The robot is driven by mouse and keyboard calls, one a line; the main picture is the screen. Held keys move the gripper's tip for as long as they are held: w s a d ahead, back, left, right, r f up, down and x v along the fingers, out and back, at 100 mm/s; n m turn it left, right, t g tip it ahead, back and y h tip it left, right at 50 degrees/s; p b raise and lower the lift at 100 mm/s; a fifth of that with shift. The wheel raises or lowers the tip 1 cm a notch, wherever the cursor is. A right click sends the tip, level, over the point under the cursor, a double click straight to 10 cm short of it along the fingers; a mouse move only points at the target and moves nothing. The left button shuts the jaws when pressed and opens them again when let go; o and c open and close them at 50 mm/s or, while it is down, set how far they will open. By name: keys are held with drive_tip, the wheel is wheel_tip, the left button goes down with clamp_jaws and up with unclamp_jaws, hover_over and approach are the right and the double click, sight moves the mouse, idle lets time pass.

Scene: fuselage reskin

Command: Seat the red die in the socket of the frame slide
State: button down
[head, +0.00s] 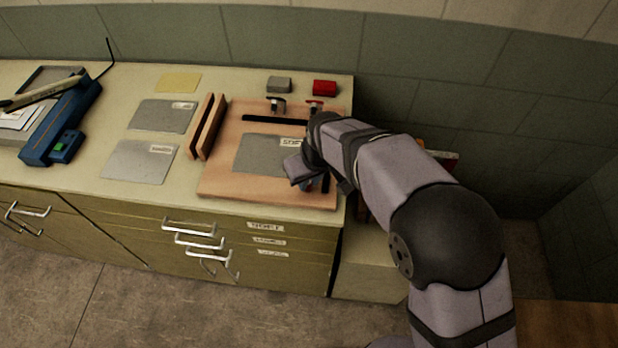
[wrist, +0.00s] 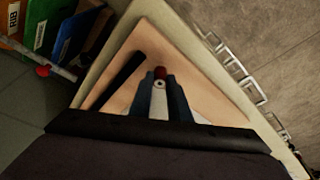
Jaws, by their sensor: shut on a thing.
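A red block (head: 324,88), which looks like the red die, lies at the back right of the bench. My gripper (wrist: 160,84) is low over the right part of a wooden board (head: 222,180). It is shut on a small red-tipped part (wrist: 160,72) with a pale ring below it; I cannot tell what this part is. In the head view my gripper (head: 308,186) is largely hidden by my own wrist. A black bar (head: 275,120) crosses the back of the board. I cannot make out the frame slide or its socket for certain.
A grey block (head: 279,84) lies left of the red one. Two small clamps, one dark (head: 275,103) and one red (head: 315,105), stand at the board's back edge. A grey sheet (head: 262,155) lies on the board. Upright wooden strips (head: 207,127) stand left of it.

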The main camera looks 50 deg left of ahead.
drive_tip(key=shift+f, duration=0.2)
drive_tip(key=c, duration=1.7)
unclamp_jaws()
drive_tip(key=shift+o, duration=0.2)
drive_tip(key=shift+r, duration=0.1)
drive_tip(key=b+v, duration=0.3)
drive_tip(key=v, duration=0.9)
drive_tip(key=shift+r, duration=0.15)
